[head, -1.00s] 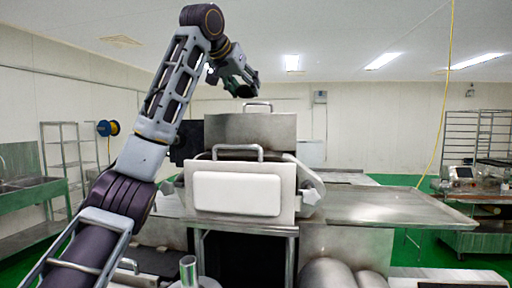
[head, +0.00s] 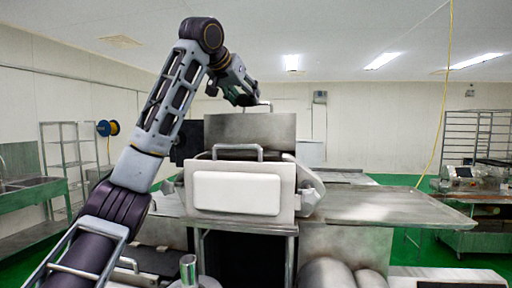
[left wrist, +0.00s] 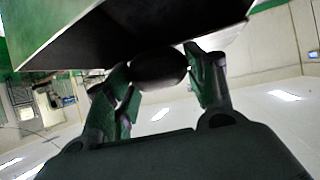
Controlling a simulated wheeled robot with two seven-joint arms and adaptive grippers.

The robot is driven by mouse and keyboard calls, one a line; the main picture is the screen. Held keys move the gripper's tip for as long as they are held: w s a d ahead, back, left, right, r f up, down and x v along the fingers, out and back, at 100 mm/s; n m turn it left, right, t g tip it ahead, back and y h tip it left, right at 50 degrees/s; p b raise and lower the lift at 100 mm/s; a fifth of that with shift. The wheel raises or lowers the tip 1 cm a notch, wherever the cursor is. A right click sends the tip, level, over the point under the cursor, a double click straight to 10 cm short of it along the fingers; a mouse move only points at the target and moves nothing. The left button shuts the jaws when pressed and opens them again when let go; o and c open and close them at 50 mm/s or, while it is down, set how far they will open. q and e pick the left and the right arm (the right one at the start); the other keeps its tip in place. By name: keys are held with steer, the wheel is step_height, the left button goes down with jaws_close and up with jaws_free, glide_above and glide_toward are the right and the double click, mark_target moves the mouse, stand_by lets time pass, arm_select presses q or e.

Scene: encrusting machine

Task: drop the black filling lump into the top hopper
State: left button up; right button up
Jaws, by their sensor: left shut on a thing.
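My left gripper (head: 248,98) is just above the rear metal hopper (head: 250,127), near the handle on its top edge. In the left wrist view its two fingers are shut on a dark, rounded filling lump (left wrist: 160,70). The lump sits between the fingertips, beside the dark hopper opening. The hopper's wall (left wrist: 55,32) fills the upper left of that view. My right gripper is not in view.
In front of the hopper stands a metal box with a white panel (head: 237,194) and a handle. A flat metal table (head: 390,207) extends to the right and is clear. A yellow cable (head: 441,120) hangs at the right.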

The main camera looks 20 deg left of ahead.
mark_target(243, 104)
arm_select(q)
steer(key=shift+f, duration=1.55)
steer(key=o, duration=1.2)
steer(key=shift+c, duration=0.2)
steer(key=v, duration=1.2)
